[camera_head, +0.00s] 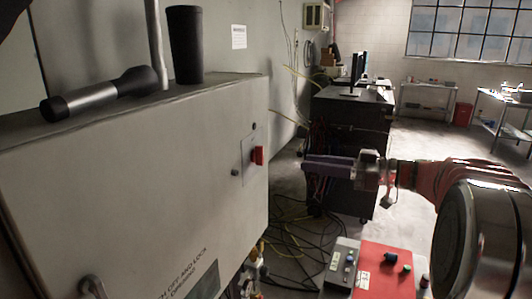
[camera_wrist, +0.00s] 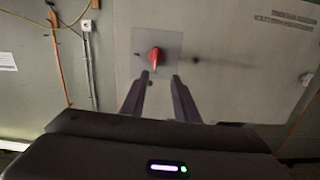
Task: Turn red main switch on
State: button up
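The red main switch (camera_head: 257,156) is on a grey plate on the front of a grey cabinet (camera_head: 130,175), near its right edge. The switch (camera_wrist: 155,57) also shows in the wrist view, its red handle close to upright in the picture. My gripper (camera_head: 306,163) is to the right of the switch in the head view, with a gap between them. In the wrist view my gripper (camera_wrist: 160,77) has its two fingers apart, pointing at the plate just below the handle. Nothing is between the fingers, and they do not appear to touch the switch.
A flashlight (camera_head: 100,95) and a black cylinder (camera_head: 186,45) are on top of the cabinet. A red and grey control box (camera_head: 385,270) is below my arm. Cables (camera_head: 290,235) lie on the floor, and a dark desk (camera_head: 350,110) with monitors stands behind.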

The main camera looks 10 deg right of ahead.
aim_at(263, 150)
jog(key=shift+w+d+r+t, duration=0.15)
jog(key=shift+d, duration=0.25)
jog(key=shift+w+d+r+t, duration=0.1)
jog(key=shift+d+r+t, duration=0.05)
jog(key=shift+d, duration=0.2)
jog(key=shift+a, duration=0.1)
jog(key=x, duration=1.3)
jog(key=shift+w+a, duration=0.2)
jog(key=shift+a, duration=0.1)
jog(key=shift+c, duration=0.7)
grip_shut()
jog(key=shift+a+r, duration=0.1)
